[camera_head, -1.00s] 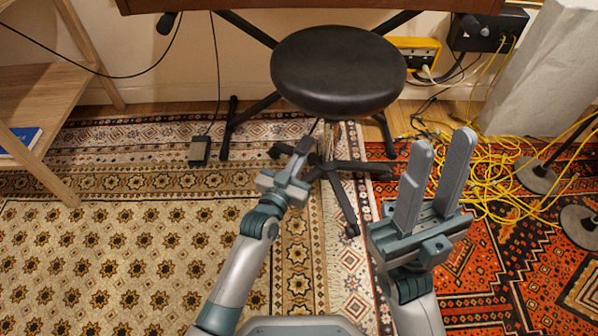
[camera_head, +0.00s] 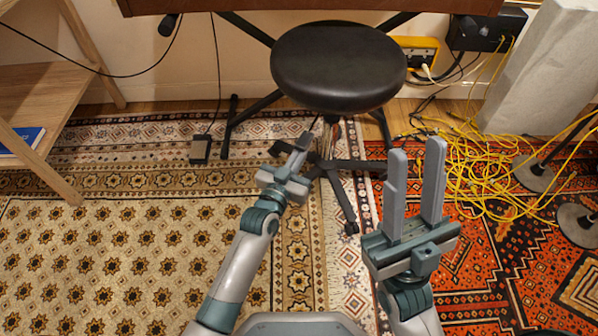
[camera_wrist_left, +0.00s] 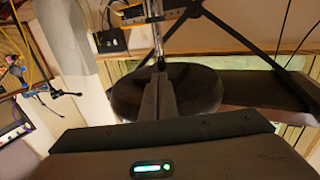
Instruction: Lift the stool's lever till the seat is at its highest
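The stool has a round black seat (camera_head: 338,66) on a chrome column (camera_head: 331,136) over a dark star-shaped base (camera_head: 345,166). A thin dark rod (camera_head: 314,124), perhaps the lever, shows under the seat's front left edge, close to my left fingertips. My left gripper (camera_head: 304,140) is below the seat, left of the column, with its fingers together. In the left wrist view the fingers (camera_wrist_left: 160,98) also look together, in front of the seat (camera_wrist_left: 190,92); I cannot see a lever between them. My right gripper (camera_head: 417,150) is open and empty, right of the stool.
A dark wooden piece (camera_head: 310,7) on black crossed legs stands behind the stool. Yellow cables (camera_head: 480,180) lie on the red rug at right, near a grey block (camera_head: 535,75). A wooden shelf (camera_head: 50,85) stands at left. The patterned rug in front is mostly clear.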

